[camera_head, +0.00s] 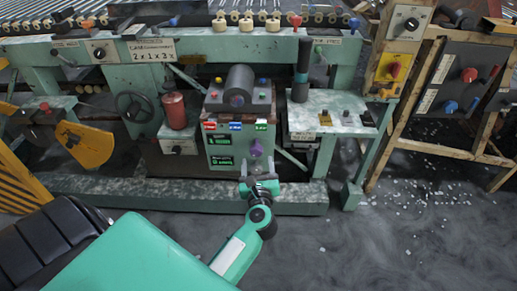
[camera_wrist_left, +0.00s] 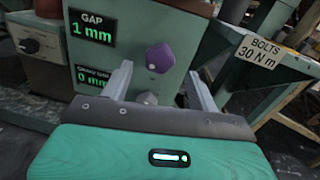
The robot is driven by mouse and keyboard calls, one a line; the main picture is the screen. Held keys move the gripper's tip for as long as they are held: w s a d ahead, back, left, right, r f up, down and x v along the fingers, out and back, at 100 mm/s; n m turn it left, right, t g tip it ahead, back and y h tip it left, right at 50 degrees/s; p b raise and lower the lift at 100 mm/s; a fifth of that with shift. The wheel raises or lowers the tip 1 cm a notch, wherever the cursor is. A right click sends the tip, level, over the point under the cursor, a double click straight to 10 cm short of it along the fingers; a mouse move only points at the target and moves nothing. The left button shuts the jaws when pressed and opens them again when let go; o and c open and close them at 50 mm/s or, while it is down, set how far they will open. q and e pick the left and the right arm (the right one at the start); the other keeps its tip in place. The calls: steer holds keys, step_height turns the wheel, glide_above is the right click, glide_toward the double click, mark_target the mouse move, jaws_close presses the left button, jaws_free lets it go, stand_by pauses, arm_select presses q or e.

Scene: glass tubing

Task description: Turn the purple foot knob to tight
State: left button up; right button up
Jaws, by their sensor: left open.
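The purple knob (camera_head: 256,149) sits on the lower front of a green machine box (camera_head: 224,146), to the right of its small displays. In the left wrist view the purple knob (camera_wrist_left: 160,57) is faceted and stands ahead of my fingers. My left gripper (camera_head: 259,185) is open and empty, just below and in front of the knob. In the left wrist view its two fingers (camera_wrist_left: 156,83) are spread, with the knob between and beyond their tips, not visibly touched. A small grey metal knob (camera_wrist_left: 148,98) shows below the purple one. My right gripper is not in view.
Displays reading "GAP 1 mm" (camera_wrist_left: 91,35) and 0 mm (camera_wrist_left: 93,79) are left of the knob. A "BOLTS 30 N m" sign (camera_wrist_left: 262,52) is at the right. A green floor beam (camera_head: 150,194) runs below the box. Open floor (camera_head: 400,240) with scattered glass bits lies at the right.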

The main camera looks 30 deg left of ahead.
mark_target(257, 154)
arm_select(q)
steer(key=x, duration=0.6)
steer(key=shift+w, duration=0.1)
steer(key=shift+w+a, duration=0.4)
steer(key=shift+w, duration=0.05)
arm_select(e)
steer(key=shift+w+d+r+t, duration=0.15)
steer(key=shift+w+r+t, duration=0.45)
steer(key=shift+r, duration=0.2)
arm_select(q)
steer(key=c, duration=1)
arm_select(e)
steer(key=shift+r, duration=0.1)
arm_select(q)
steer(key=shift+o, duration=0.2)
